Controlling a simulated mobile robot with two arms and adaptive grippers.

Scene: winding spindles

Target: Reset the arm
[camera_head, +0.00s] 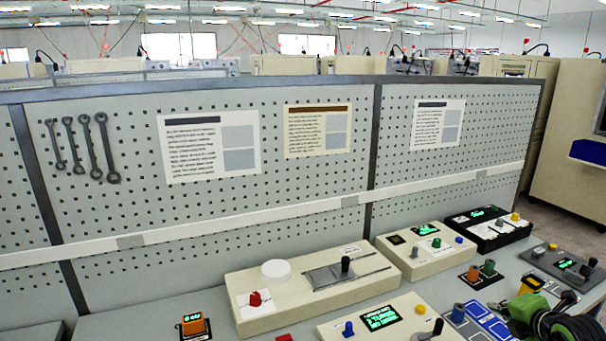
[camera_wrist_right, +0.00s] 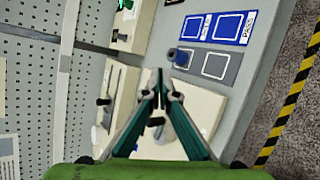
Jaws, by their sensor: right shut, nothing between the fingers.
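My right gripper (camera_head: 520,314), green and black, is at the lower right of the head view, over the right part of the bench. In the right wrist view its two teal fingers (camera_wrist_right: 160,76) meet at the tips, shut and empty. They show in front of a cream machine box (camera_wrist_right: 200,105) and close to a grey and blue board (camera_wrist_right: 222,55). In the head view that board (camera_head: 487,325) has a dark blue spool-like piece (camera_head: 458,313) at its left. My left arm and gripper are not in view.
A cream machine (camera_head: 300,300) with a white disc and red knob stands by the pegboard (camera_head: 250,215). A display box (camera_head: 385,318) is in front; another cream box (camera_head: 430,245) and a black device (camera_head: 488,228) stand behind. Yellow-black floor tape (camera_wrist_right: 285,100) runs beyond the bench edge.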

